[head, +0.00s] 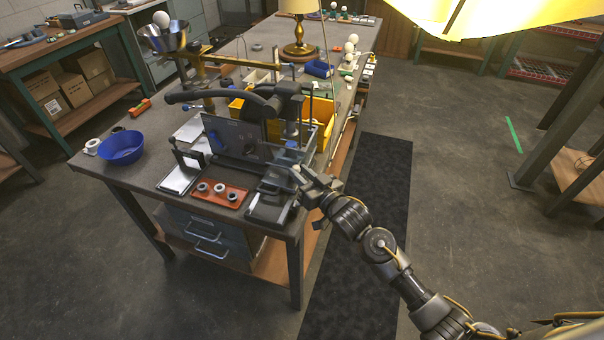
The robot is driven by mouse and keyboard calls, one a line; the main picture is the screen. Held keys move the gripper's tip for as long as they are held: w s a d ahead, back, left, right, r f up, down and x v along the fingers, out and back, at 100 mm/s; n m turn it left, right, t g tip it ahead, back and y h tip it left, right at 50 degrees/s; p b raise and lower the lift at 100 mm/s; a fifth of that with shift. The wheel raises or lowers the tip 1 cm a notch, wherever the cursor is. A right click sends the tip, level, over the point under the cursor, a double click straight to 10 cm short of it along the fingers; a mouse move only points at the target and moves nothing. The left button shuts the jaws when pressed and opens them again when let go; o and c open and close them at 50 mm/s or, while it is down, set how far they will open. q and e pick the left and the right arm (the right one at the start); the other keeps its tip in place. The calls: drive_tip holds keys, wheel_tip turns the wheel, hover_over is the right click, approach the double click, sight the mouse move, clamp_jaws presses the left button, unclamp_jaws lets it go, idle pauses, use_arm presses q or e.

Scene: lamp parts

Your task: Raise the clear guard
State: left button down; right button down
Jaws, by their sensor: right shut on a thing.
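The clear guard (286,158) is a see-through panel low on the front right of the dark bench machine (236,136). Its outline is faint and small here, so its exact tilt is hard to tell. My right gripper (300,176) reaches in from the lower right and is shut at the guard's near edge. Its fingers hide the spot that they hold. My left gripper is not in view.
The workbench (150,178) also carries a blue bowl (122,147), a red tray (218,193) of small rings, a yellow bin (322,110) and a brass lamp (299,45). A large yellow shade (490,14) fills the top right.

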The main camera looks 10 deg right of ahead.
wheel_tip(320, 180, up, 10)
drive_tip(key=p, duration=0.7)
drive_tip(key=shift+w, duration=0.15)
drive_tip(key=shift+d, duration=0.1)
drive_tip(key=c, duration=1.5)
unclamp_jaws()
drive_tip(key=shift+c, duration=0.2)
drive_tip(key=o, duration=0.4)
drive_tip(key=shift+w+f, duration=0.1)
drive_tip(key=shift+f, duration=0.15)
